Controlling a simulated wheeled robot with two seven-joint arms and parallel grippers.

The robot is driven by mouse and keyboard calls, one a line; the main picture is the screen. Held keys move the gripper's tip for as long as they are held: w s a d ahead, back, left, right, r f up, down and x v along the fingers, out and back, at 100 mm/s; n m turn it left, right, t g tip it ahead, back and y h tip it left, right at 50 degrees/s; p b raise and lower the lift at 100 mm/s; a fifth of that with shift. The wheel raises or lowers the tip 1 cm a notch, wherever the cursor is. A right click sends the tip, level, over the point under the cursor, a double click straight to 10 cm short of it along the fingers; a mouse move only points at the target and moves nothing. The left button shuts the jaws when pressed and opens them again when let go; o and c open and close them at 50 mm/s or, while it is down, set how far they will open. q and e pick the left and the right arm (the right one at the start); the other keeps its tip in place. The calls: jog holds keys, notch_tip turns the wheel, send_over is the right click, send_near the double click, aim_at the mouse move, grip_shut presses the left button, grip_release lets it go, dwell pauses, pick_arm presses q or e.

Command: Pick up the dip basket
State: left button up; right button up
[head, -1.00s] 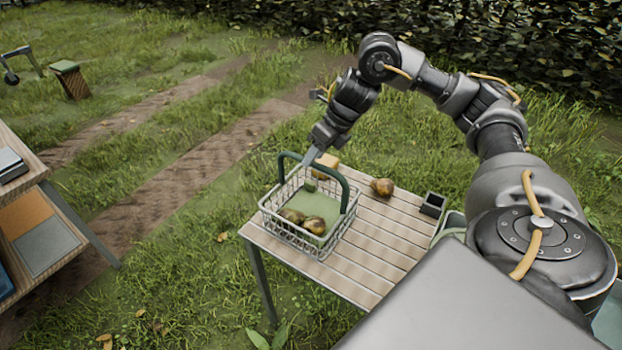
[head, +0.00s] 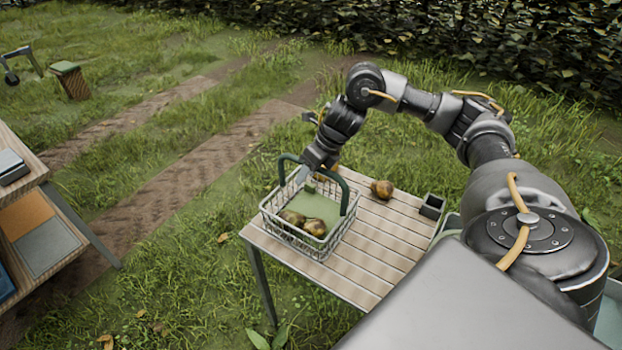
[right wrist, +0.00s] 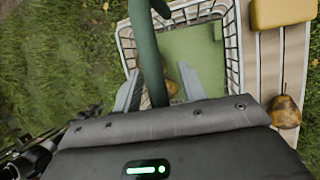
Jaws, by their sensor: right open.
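The dip basket (head: 318,248) is a white wire basket with a green liner and a dark green arched handle (head: 345,192). It stands upright on the slatted table, with brown-yellow pears (head: 303,222) inside. My right gripper (head: 304,177) is low at the basket's far side, by the handle. In the right wrist view, its open fingers (right wrist: 160,88) lie either side of the green handle (right wrist: 148,50), over the basket (right wrist: 232,48). I cannot tell whether they touch the handle. My left gripper is not in view.
The table (head: 372,250) also holds a loose pear (head: 382,189) and a small dark open box (head: 432,206). A yellow block (right wrist: 283,12) lies beside the basket. A wooden shelf unit (head: 20,170) stands at left. The table's front slats are clear.

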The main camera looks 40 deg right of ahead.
jog(key=shift+f, duration=0.2)
jog(key=shift+c, duration=0.3)
grip_shut()
jog(key=shift+r, duration=0.1)
dwell(1.2)
